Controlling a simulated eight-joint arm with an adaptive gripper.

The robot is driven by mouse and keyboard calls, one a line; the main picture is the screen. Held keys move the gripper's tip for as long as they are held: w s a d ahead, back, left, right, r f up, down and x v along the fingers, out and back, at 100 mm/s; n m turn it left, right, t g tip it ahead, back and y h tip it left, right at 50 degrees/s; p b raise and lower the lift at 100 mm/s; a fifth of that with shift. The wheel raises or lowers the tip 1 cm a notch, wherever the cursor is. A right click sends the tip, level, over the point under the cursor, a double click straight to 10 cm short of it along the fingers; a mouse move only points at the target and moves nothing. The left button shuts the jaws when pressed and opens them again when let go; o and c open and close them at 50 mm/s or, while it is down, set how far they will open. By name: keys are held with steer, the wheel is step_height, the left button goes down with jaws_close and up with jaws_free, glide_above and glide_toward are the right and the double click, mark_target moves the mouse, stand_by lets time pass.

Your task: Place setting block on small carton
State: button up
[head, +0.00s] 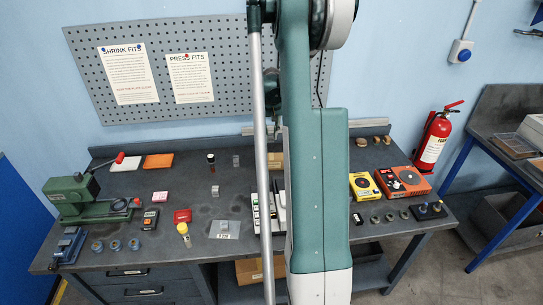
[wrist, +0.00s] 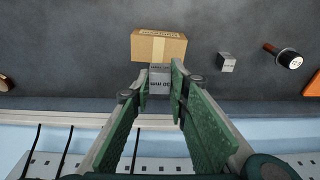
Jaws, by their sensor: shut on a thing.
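My gripper (wrist: 160,92) is shut on the setting block (wrist: 160,79), a small grey block with dark lettering on its faces, held between the green finger pads. Beyond it in the wrist view is the small carton (wrist: 147,47), a brown box with a paler tape strip and printing, lying on the dark bench. The block overlaps the carton's near edge in that view; I cannot tell whether they touch.
A second grey block (wrist: 227,63) and a dark bottle (wrist: 287,57) stand right of the carton in the wrist view. The pegboard wall (head: 200,70) rises behind the bench (head: 120,210). Yellow (head: 364,186) and orange (head: 402,182) boxes stand right of my arm.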

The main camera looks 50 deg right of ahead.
steer(key=shift+d, duration=0.3)
glide_above(271, 156)
steer(key=shift+s+a+f, duration=0.1)
steer(key=shift+s+f, duration=0.1)
steer(key=shift+f, duration=1.35)
steer(key=shift+s+a+f, duration=0.1)
steer(key=shift+s+f, duration=0.05)
steer(key=shift+f, duration=1.35)
steer(key=shift+f+p, duration=0.3)
steer(key=shift+f, duration=1.6)
steer(key=shift+f, duration=0.15)
steer(key=o, duration=1)
